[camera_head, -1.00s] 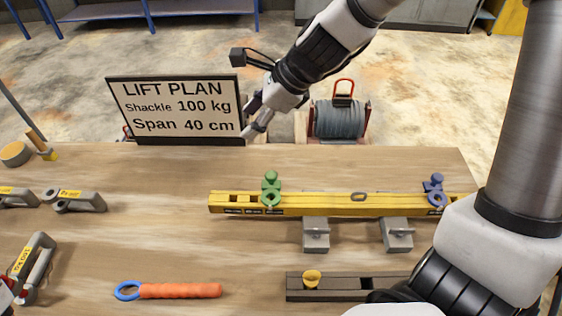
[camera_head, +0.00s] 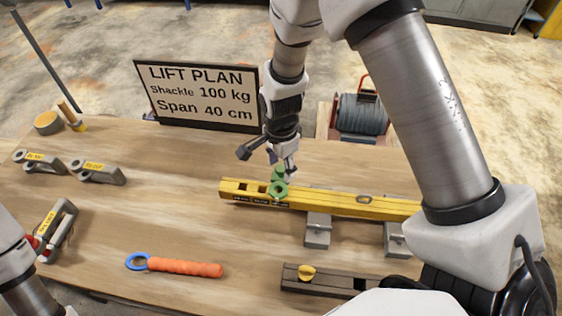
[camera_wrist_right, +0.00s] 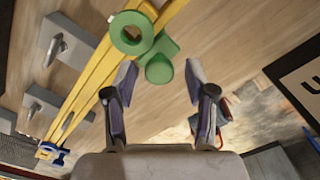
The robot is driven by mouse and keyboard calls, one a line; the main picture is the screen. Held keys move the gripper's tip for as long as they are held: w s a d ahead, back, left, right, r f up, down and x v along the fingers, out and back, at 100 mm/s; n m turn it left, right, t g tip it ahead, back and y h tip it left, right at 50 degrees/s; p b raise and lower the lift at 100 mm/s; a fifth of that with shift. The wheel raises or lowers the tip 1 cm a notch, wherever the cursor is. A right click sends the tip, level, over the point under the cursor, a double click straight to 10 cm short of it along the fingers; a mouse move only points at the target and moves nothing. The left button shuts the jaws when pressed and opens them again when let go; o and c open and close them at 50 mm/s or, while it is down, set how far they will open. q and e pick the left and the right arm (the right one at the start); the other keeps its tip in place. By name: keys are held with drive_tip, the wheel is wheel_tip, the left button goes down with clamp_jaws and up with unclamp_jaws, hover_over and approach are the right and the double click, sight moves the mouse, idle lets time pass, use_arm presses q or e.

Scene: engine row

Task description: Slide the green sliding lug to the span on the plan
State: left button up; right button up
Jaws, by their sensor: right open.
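The green sliding lug (camera_head: 278,189) sits on the yellow beam (camera_head: 340,202) near its left end, with a ring on the front and a knob on top. My right gripper (camera_head: 283,165) is just above the lug, pointing down. In the right wrist view the green lug (camera_wrist_right: 132,33) shows its ring and knob, and the two open fingers of the gripper (camera_wrist_right: 160,82) stand either side of the knob, with gaps. The blue lug (camera_wrist_right: 52,153) is on the beam's far end in the wrist view. The plan board (camera_head: 200,95) reads "Shackle 100 kg, Span 40 cm".
Grey supports (camera_head: 318,230) stand under the beam. An orange-handled tool with a blue ring (camera_head: 175,266), a dark slotted bar (camera_head: 325,280) and several shackles (camera_head: 97,172) lie on the table. My right arm hides the beam's right end. My left arm shows at the lower left.

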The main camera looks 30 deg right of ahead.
drive_tip(key=shift+a, duration=0.1)
drive_tip(key=shift+c, duration=0.7)
clamp_jaws()
drive_tip(key=shift+s+d+r+p, duration=0.2)
drive_tip(key=shift+s+d+p, duration=0.05)
drive_tip(key=shift+p, duration=0.3)
drive_tip(key=shift+s+d+f, duration=0.1)
drive_tip(key=shift+d+f, duration=0.05)
drive_tip(key=shift+d, duration=0.1)
drive_tip(key=shift+o, duration=0.7)
unclamp_jaws()
drive_tip(key=shift+a, duration=0.1)
wheel_tip(320, 180, up, 12)
